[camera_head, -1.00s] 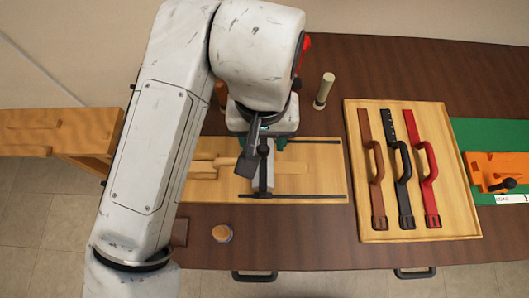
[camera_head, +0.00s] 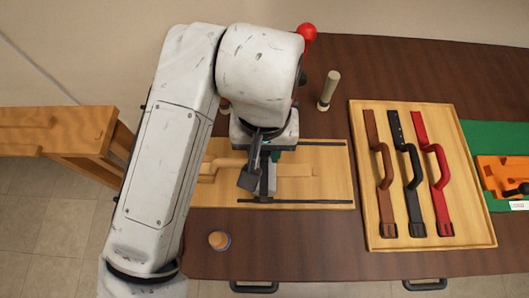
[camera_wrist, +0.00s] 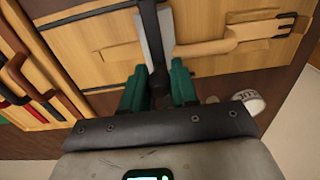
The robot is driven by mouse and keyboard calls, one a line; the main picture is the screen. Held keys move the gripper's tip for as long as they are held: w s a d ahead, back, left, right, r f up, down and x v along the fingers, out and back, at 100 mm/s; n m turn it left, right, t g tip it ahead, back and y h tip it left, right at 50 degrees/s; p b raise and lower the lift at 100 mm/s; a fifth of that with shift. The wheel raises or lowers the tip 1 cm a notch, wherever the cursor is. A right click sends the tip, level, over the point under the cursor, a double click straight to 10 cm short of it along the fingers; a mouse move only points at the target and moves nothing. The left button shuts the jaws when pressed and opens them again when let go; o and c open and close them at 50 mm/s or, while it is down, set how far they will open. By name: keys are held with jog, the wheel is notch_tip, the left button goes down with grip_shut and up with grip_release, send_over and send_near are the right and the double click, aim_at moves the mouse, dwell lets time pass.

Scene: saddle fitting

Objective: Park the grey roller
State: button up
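My gripper (camera_wrist: 158,88) has teal fingertips on both sides of a dark bar and appears shut on it. I take this bar, with the pale grey piece beside it, as the grey roller (camera_wrist: 154,42). In the head view the grey roller (camera_head: 268,183) shows below my wrist, over the wooden board (camera_head: 325,177). A tan strip with a buckle-like end (camera_wrist: 225,42) lies on the board and passes by the roller. Whether the roller touches the strip or board is unclear. My wrist hides the far middle of the board.
A wooden tray (camera_head: 482,235) with brown, black and red handled straps is to the right. A pale cylinder (camera_head: 329,90) stands behind the board. A small round jar (camera_head: 219,240) is in front. An orange piece (camera_head: 500,175) lies on a green mat (camera_head: 480,138) at far right.

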jog(key=c, duration=0.3)
jog(key=shift+d+p, duration=0.4)
jog(key=shift+d, duration=0.75)
